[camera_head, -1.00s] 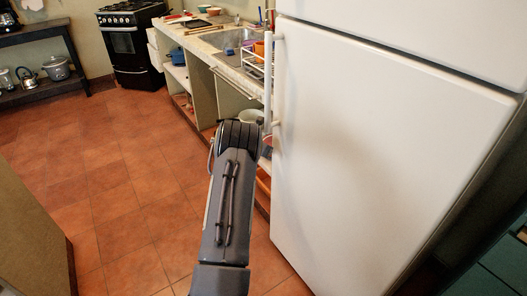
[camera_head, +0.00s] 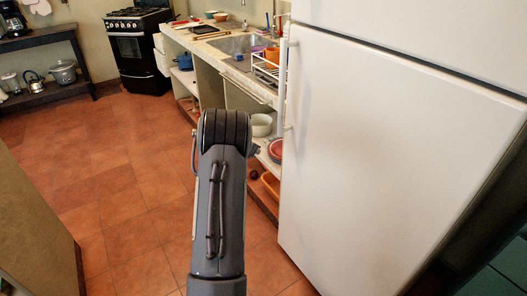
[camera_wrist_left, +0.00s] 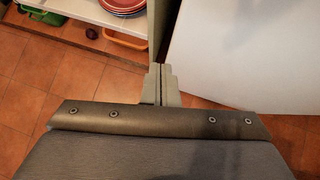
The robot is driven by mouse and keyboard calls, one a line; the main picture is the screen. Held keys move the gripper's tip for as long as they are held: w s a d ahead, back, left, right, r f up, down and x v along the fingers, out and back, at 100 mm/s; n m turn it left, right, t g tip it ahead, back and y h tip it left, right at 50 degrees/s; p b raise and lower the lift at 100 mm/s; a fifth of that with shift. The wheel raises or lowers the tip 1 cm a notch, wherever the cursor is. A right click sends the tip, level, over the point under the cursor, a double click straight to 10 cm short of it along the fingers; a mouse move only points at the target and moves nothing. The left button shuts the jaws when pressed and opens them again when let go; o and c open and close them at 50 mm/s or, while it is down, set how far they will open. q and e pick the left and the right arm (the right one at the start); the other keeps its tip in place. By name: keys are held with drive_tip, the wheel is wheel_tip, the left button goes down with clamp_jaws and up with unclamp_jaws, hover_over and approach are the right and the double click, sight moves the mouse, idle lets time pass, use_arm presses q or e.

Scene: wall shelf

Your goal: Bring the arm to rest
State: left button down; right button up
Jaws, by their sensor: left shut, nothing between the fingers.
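My left arm (camera_head: 217,205) rises from the bottom middle of the head view, with its dark joint in front of the counter's open lower shelves. Its fingers cannot be made out there. In the left wrist view my left gripper (camera_wrist_left: 160,84) shows its two pale fingers closed together with nothing between them. The fingers point toward the gap between a shelf unit and a white surface, over the tiled floor. My right gripper is in neither view.
A white fridge (camera_head: 390,150) stands close on the right. A counter with a sink (camera_head: 240,44) runs behind, with open shelves below. A black stove (camera_head: 138,50) and a dark side table (camera_head: 45,93) stand at the back. The tiled floor (camera_head: 115,190) on the left is clear.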

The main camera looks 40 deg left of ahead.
use_arm(q)
drive_tip(key=shift+s+r, duration=0.15)
wheel_tip(320, 180, up, 18)
drive_tip(key=d+n+t+y+p, duration=0.2)
drive_tip(key=n+t+y+p, duration=0.15)
drive_tip(key=n, duration=0.85)
drive_tip(key=s+d+r+n+g+y+p, duration=0.1)
drive_tip(key=s+d+r+n+y+p, duration=0.1)
drive_tip(key=s+d+r+n, duration=0.7)
drive_tip(key=s+d+f+n+g+h+p, duration=0.1)
drive_tip(key=s+d+n, duration=0.4)
drive_tip(key=d, duration=0.5)
drive_tip(key=s+d+f+n+g+h+p, duration=0.1)
drive_tip(key=s+d+f+n+g+h, duration=0.1)
drive_tip(key=s+d+n+h, duration=0.3)
drive_tip(key=s+d+f+n+g+h+p, duration=0.2)
drive_tip(key=s+d+n, duration=0.4)
drive_tip(key=s+d, duration=0.4)
drive_tip(key=d+h, duration=0.1)
drive_tip(key=d, duration=0.4)
drive_tip(key=shift+s+f+h, duration=0.3)
drive_tip(key=shift+h, duration=0.05)
drive_tip(key=shift+g, duration=0.25)
